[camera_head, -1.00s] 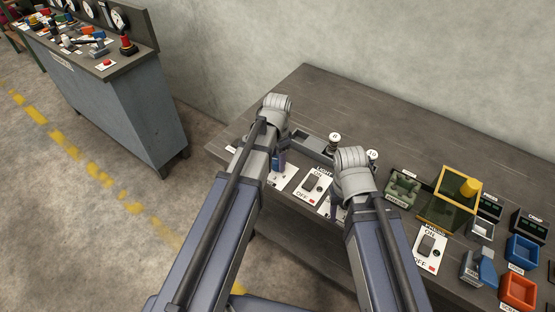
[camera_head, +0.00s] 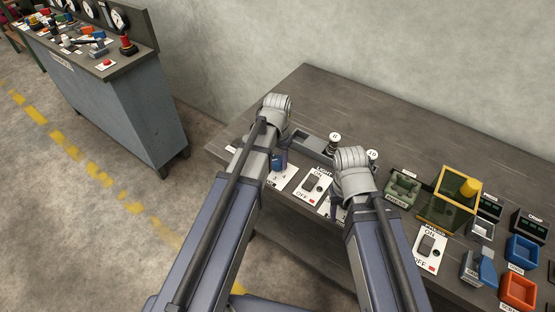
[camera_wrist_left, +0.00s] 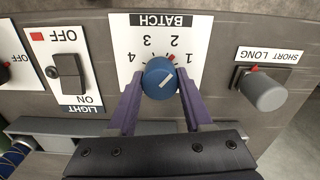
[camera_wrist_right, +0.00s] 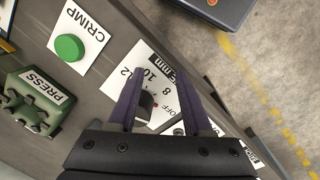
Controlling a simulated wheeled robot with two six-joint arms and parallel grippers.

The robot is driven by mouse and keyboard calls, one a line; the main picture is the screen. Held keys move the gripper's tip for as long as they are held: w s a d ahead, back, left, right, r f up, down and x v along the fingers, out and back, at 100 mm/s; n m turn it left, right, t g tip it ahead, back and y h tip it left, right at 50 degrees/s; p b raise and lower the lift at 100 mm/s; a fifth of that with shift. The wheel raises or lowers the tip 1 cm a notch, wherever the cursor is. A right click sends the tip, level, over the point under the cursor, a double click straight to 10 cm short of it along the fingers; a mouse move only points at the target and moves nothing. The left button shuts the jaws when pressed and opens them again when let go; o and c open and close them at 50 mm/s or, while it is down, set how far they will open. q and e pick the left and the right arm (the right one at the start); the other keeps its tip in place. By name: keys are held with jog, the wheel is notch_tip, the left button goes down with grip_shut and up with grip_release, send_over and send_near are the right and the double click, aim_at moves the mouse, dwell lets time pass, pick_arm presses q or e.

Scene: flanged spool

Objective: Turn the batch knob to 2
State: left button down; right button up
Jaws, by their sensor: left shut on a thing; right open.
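The line points between 1 and 2, seemingly nearer 1. My left gripper (camera_wrist_left: 160,88) is shut on the knob, one finger on each side. In the head view the knob is mostly hidden by my left gripper (camera_head: 276,160). My right gripper (camera_wrist_right: 162,98) is open over a dark knob (camera_wrist_right: 145,104) on a plate marked 8, 10 and 12, its left finger close beside it.
A light switch (camera_wrist_left: 70,74) and a grey SHORT/LONG knob (camera_wrist_left: 264,90) flank the batch plate. A green CRIMP button (camera_wrist_right: 69,47) and a green press (camera_wrist_right: 38,102) lie near my right gripper. A yellow-framed guard (camera_head: 448,200) and coloured bins (camera_head: 518,290) stand further right.

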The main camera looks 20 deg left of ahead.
aim_at(277, 159)
pick_arm(q)
jog(key=shift+n, duration=1.4)
jog(key=shift+c, duration=1.5)
grip_release()
jog(key=shift+r, duration=0.1)
pick_arm(e)
jog(key=shift+r, duration=0.1)
pick_arm(q)
notch_tip(277, 159, up, 8)
jog(key=p, duration=0.8)
pick_arm(e)
notch_tip(277, 159, up, 8)
jog(key=shift+f, duration=0.2)
pick_arm(q)
jog(key=shift+f, duration=0.2)
